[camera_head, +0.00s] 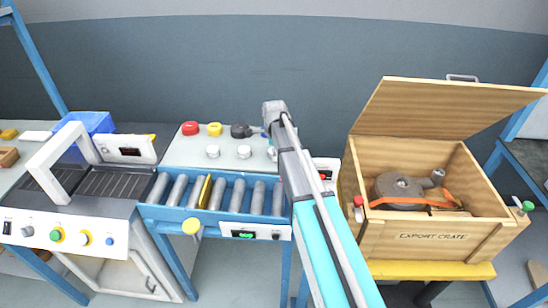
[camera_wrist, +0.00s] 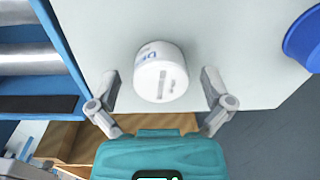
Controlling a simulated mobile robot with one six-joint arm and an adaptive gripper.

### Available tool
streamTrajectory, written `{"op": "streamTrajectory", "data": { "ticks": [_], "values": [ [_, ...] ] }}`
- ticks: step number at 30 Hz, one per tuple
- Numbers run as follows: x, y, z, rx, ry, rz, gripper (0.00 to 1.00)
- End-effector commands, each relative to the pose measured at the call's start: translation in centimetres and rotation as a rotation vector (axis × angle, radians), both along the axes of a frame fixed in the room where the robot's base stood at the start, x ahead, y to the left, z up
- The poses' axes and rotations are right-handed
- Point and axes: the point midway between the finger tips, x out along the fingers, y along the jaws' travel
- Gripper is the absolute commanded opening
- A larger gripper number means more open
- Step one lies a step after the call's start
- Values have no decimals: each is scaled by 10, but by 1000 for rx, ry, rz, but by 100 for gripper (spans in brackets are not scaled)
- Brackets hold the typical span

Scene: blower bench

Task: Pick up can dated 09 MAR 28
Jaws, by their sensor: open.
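In the wrist view a white can (camera_wrist: 160,75) with blue lettering and a dark printed line stands on the pale bench top (camera_wrist: 230,30). The print is too small to read as a date. My gripper (camera_wrist: 160,78) is open, with one finger on each side of this can and visible gaps to both. In the head view several cans stand on the bench: a red one (camera_head: 190,128), a yellow one (camera_head: 214,129), a dark one (camera_head: 240,130) and pale ones (camera_head: 213,151) in front. My arm hides part of the group's right side, and my fingers are not clear there.
A blue roller conveyor (camera_head: 250,181) runs along the bench's front. A blue round object (camera_wrist: 304,40) is at the right in the wrist view. An open wooden crate (camera_head: 425,240) holding a strapped grey blower (camera_head: 400,187) stands right. A machine with a white arch (camera_head: 50,155) stands left.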

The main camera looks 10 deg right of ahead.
Motion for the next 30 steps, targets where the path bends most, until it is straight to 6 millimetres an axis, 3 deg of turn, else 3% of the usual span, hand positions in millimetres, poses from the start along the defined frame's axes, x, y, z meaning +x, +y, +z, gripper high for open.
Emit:
{"op": "streamTrajectory", "data": {
  "ticks": [19, 30],
  "values": [
    [0, 0, -1, 0, 0, 0, 98],
    [0, 0, -1, 0, 0, 0, 29]
  ]
}}
